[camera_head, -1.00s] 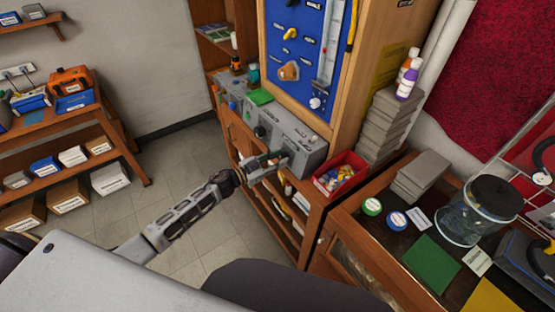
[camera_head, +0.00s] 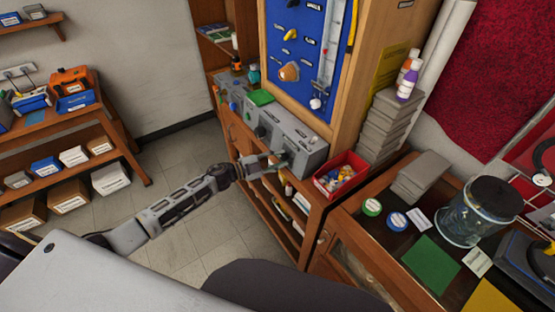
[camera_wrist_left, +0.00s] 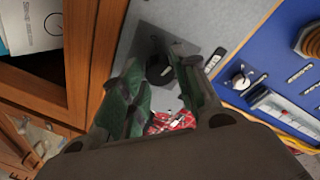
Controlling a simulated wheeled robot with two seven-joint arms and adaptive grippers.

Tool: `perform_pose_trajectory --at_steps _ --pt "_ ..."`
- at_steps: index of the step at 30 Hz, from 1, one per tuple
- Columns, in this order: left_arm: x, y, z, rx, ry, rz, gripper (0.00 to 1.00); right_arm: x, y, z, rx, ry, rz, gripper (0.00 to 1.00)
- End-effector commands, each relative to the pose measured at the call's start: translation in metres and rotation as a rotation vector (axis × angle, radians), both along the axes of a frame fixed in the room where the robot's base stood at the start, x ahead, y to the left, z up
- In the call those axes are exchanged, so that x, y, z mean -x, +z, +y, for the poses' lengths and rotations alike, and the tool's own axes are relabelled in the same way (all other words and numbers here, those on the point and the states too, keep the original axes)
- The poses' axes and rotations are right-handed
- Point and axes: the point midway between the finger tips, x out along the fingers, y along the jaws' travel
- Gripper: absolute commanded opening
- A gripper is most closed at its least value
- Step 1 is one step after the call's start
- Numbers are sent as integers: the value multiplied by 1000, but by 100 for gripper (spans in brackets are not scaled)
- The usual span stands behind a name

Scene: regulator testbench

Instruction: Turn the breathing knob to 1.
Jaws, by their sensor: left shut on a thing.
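A grey control box (camera_head: 302,142) stands on the wooden bench, below the blue panel. My left gripper (camera_head: 281,160) is at the front face of this box, near its right end. In the left wrist view, the gripper's green-padded fingers (camera_wrist_left: 160,76) are closed around a small black knob (camera_wrist_left: 157,66) on the grey face. I cannot read a label or the knob's setting. In the head view the gripper hides this knob. Another dark knob (camera_head: 261,131) is further left on the box. My right gripper is not in view.
The blue panel (camera_head: 298,50) with knobs and a flow tube rises behind the box. A red bin (camera_head: 327,186) of small parts sits just right of the gripper. Shelves lie below. The floor (camera_head: 200,250) to the left is clear.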

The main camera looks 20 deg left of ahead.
Motion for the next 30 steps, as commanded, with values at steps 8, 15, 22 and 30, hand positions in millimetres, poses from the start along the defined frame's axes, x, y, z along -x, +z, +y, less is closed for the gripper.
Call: perform_pose_trajectory --at_steps 8,15,22,30 --pt "0 0 0 -6 -1 -4 7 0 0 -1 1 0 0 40" --pt "0 0 0 -6 -1 -3 45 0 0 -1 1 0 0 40" --pt "0 0 0 -5 -1 -4 53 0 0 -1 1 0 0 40" --pt "1 0 1 -4 -1 -3 53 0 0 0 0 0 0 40"
